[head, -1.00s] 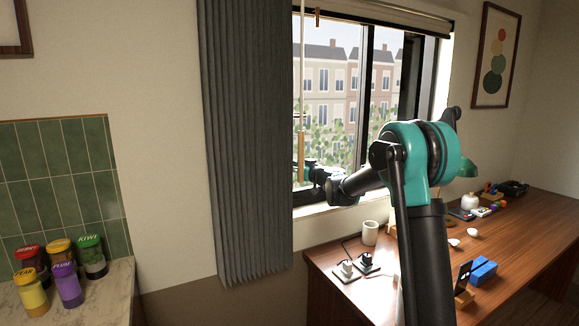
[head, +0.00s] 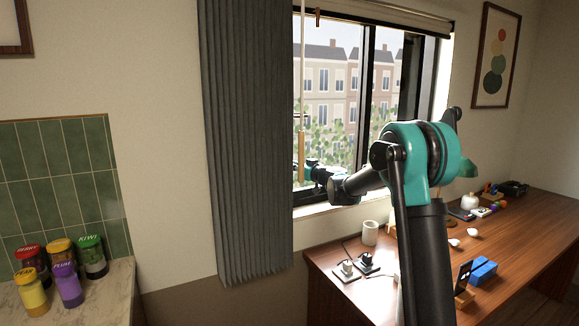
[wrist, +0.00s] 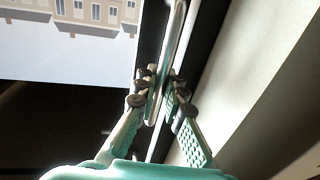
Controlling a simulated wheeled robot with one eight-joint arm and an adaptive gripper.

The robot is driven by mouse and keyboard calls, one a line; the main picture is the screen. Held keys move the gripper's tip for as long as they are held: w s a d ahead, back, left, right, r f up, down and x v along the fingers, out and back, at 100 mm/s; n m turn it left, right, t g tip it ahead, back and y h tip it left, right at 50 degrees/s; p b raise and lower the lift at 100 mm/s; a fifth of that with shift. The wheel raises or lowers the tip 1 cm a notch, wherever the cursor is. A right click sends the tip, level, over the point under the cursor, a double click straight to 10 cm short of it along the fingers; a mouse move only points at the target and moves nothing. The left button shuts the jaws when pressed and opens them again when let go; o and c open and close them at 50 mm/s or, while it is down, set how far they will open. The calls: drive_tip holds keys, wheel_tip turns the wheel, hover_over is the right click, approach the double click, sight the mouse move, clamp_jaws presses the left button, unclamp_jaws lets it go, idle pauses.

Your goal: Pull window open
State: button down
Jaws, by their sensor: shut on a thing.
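The window (head: 335,95) has dark frames and glass, with buildings and greenery behind it. A dark upright frame bar runs down its middle, and a dark gap shows towards its right side. In the wrist view, a slim shiny metal handle (wrist: 173,42) runs along the dark window frame (wrist: 152,35). My gripper (wrist: 160,95) is shut on this handle, with one finger on each side of it. In the head view my arm reaches to the lower left of the window. The fingers and the handle are hard to make out there.
A grey curtain (head: 245,140) hangs left of the window. A wooden desk (head: 430,275) below holds a cup (head: 370,232), plugs (head: 347,268), a blue block (head: 482,271) and small items. Several lidded jars (head: 66,284) stand on the counter at left.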

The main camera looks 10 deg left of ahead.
drive_tip(key=w+d, duration=0.5)
drive_tip(key=d, duration=0.2)
drive_tip(key=w+d, duration=0.5)
drive_tip(key=d, duration=0.3)
drive_tip(key=w+d, duration=0.5)
drive_tip(key=d, duration=0.3)
drive_tip(key=shift+w+d, duration=0.1)
drive_tip(key=shift+w, duration=0.25)
drive_tip(key=c, duration=1.6)
unclamp_jaws()
drive_tip(key=shift+s, duration=0.1)
drive_tip(key=v, duration=1.1)
drive_tip(key=shift+s+d, duration=0.25)
drive_tip(key=shift+s, duration=0.05)
